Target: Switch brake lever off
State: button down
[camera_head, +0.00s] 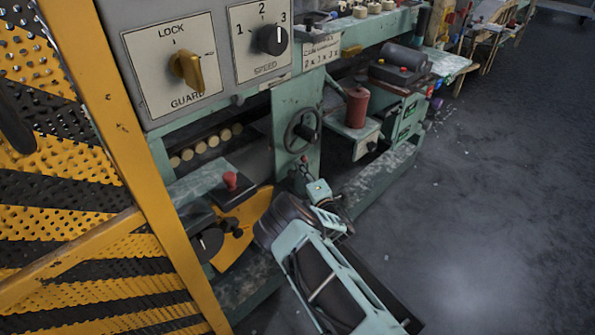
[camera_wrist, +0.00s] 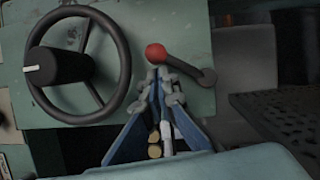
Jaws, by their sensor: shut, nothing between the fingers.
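The brake lever (camera_wrist: 185,65) has a red ball at its left end and a dark arm sloping down right to a pivot on the grey-green panel (camera_wrist: 190,30), in the wrist view. My gripper (camera_wrist: 160,82) is shut and empty. Its fingertips are just below the red ball and beside the lever arm in that picture. I cannot tell whether they touch the lever. In the head view my gripper (camera_head: 306,168) is low in front of the machine, below the handwheel. The lever is too small and covered there to make out clearly.
A dark handwheel (camera_wrist: 122,70) is left of my gripper in the wrist view; the handwheel (camera_head: 290,138) also shows in the head view. A yellow perforated guard (camera_head: 110,130) and a red knob (camera_head: 231,180) are to the left. The floor (camera_head: 480,210) at right is clear.

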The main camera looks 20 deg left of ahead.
jog(key=shift+w+d+m+p, duration=0.2)
jog(key=shift+w+m+p, duration=0.15)
jog(key=shift+m, duration=0.25)
jog(key=shift+w+d+f+m+g+h, duration=0.15)
jog(key=shift+w+d+f+m+g, duration=0.35)
jog(key=shift+m, duration=0.95)
jog(key=shift+w+d+f+m+g+h, duration=0.1)
jog(key=shift+w+d+f+m+g, duration=0.3)
jog(key=shift+w+m+g, duration=0.8)
jog(key=shift+w+d+f+m+g+h, duration=0.2)
jog(key=shift+f+m+g, duration=0.4)
jog(key=shift+m, duration=1.15)
